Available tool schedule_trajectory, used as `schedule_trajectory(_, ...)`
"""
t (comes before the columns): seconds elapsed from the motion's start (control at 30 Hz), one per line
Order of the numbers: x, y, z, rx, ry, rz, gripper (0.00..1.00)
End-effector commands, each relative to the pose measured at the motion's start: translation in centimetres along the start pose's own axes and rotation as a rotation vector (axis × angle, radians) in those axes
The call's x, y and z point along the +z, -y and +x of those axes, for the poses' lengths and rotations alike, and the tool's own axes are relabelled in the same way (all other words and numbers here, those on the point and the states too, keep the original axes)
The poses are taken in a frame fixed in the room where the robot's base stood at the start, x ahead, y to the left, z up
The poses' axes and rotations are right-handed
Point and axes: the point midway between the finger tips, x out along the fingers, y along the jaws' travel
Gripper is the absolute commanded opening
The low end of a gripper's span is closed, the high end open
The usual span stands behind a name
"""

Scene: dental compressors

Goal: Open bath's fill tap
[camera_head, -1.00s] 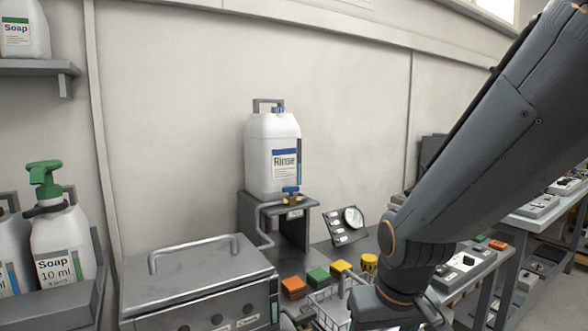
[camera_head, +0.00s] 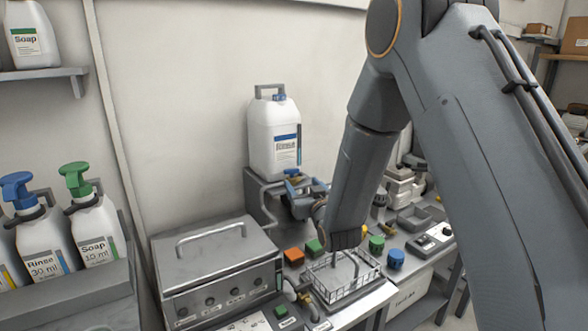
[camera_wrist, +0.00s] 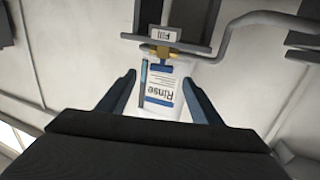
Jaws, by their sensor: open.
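The fill tap has a brass body and a blue handle; in the head view (camera_head: 291,173) it sits at the foot of the white Rinse bottle (camera_head: 272,135), partly hidden by my gripper (camera_head: 303,188). In the wrist view the brass tap (camera_wrist: 163,52) is below a "Fill" label (camera_wrist: 163,35), and its blue handle (camera_wrist: 162,69) appears between my two open fingertips (camera_wrist: 159,77). I cannot tell whether the fingers touch the handle. My gripper holds nothing. The metal bath (camera_head: 207,268) stands left of the tap, its lid closed.
The bottle stands on a grey stand (camera_head: 254,185) with a pipe running down beside it. A wire basket (camera_head: 345,280) and coloured blocks, including an orange one (camera_head: 293,257), lie below my arm. Soap and rinse pump bottles (camera_head: 95,235) stand at the left.

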Motion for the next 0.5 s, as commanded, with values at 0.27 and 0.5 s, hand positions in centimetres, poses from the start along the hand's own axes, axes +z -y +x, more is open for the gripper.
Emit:
schedule_trajectory(0.27,-0.7,0.4,2.3,-0.008,-0.042,0.001,0.59)
schedule_trajectory(0.5,-0.8,0.5,5.9,-0.008,-0.041,0.001,0.59)
